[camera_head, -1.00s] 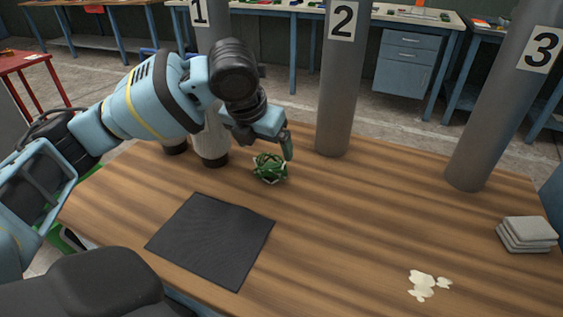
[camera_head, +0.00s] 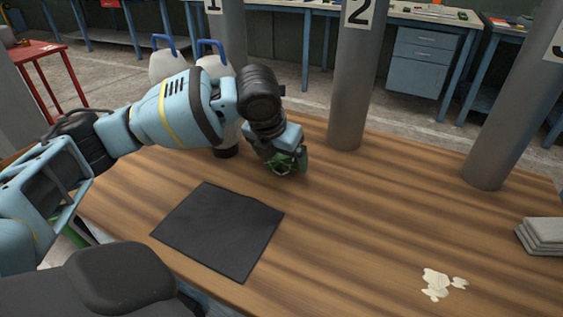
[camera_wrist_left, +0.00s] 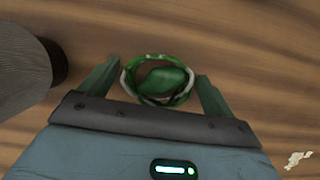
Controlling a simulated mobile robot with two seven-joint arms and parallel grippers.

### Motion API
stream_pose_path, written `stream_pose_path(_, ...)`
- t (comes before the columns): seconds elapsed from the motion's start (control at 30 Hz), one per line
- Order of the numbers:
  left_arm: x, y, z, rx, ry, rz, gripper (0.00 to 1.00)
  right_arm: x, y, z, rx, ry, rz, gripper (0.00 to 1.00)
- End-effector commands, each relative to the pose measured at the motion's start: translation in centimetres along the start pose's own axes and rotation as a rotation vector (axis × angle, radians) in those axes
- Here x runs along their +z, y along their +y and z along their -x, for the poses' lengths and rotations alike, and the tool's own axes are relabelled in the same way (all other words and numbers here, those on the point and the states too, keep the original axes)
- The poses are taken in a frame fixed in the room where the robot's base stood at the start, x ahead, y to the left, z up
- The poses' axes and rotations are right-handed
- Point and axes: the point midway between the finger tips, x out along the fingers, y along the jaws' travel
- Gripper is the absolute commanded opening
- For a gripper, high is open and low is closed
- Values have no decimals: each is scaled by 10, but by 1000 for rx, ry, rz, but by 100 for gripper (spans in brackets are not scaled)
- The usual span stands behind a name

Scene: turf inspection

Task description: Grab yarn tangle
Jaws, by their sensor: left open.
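The green yarn tangle (camera_head: 283,167) sits on the wooden table, partly hidden behind my left gripper (camera_head: 290,163) in the head view. In the left wrist view the tangle (camera_wrist_left: 160,80) is a loose ball of green and white strands around a darker green middle. My left gripper (camera_wrist_left: 158,82) is open, with one green finger on each side of the tangle. The left finger looks very close to the strands; I cannot tell whether it touches. My right gripper is not in view.
A dark square mat (camera_head: 218,230) lies on the table (camera_head: 360,220) in front of the arm. Grey pillars (camera_head: 360,85) stand along the back. Folded grey cloths (camera_head: 541,235) lie at the right, and a pale spill (camera_head: 437,283) at the front right. The table's middle is clear.

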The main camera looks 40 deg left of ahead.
Motion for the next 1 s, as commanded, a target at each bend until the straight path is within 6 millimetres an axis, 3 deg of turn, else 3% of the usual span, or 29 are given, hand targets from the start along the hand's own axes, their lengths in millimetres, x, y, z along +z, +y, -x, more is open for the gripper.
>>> stream_pose_path(0.23, 0, 0, -3, 0, -1, -1, 89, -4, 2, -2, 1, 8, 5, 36)
stream_pose_path(0.6, 0, 0, -2, 0, -1, -1, 41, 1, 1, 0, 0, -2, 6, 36)
stream_pose_path(1.0, 3, 0, 4, -1, -3, 0, 41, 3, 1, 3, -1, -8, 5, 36)
